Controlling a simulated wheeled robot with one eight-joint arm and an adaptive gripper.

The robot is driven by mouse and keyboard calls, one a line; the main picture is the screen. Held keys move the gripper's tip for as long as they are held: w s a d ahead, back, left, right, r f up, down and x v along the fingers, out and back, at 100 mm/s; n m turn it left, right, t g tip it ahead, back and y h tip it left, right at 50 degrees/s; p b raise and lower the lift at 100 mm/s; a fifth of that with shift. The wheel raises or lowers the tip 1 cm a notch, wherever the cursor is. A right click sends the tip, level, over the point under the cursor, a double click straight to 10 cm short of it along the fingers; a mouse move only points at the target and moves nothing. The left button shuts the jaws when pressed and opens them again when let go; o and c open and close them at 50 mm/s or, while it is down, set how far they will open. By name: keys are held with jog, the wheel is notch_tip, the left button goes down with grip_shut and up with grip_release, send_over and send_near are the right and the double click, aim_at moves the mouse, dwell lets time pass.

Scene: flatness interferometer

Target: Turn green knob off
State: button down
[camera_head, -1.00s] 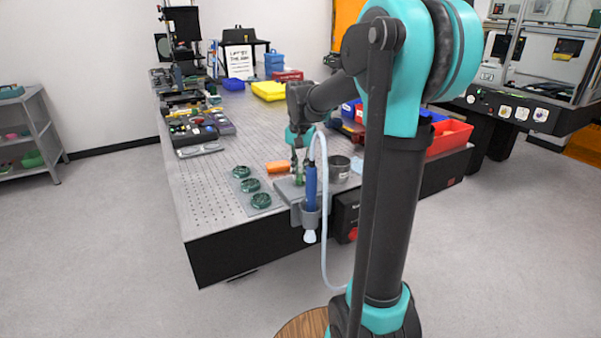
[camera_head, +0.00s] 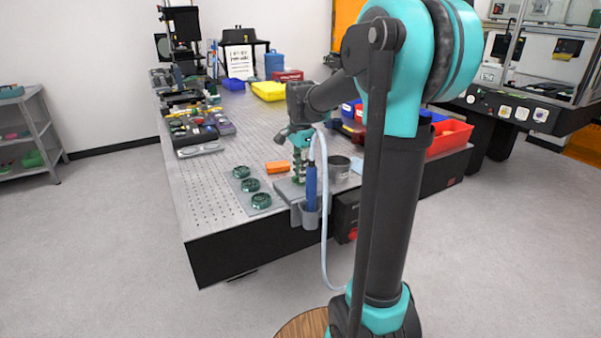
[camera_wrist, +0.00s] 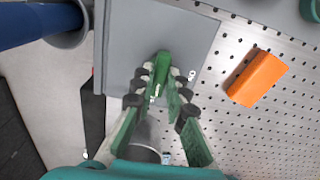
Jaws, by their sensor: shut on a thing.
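The green knob (camera_wrist: 163,58) shows in the wrist view as a narrow green piece on a grey plate (camera_wrist: 122,40). My gripper (camera_wrist: 161,85) is shut on it, with a fingertip on each side. Part of the knob is hidden between the fingers. In the head view my gripper (camera_head: 299,172) is over the grey plate (camera_head: 285,189) near the front edge of the table, and the knob there is too small to make out clearly.
A blue tool (camera_head: 311,186) with a pale hose stands in a holder beside the plate.

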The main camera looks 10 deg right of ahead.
jog(key=shift+m, duration=0.3)
jog(key=c, duration=1.5)
grip_release()
jog(key=shift+c, duration=0.2)
notch_tip(320, 180, up, 12)
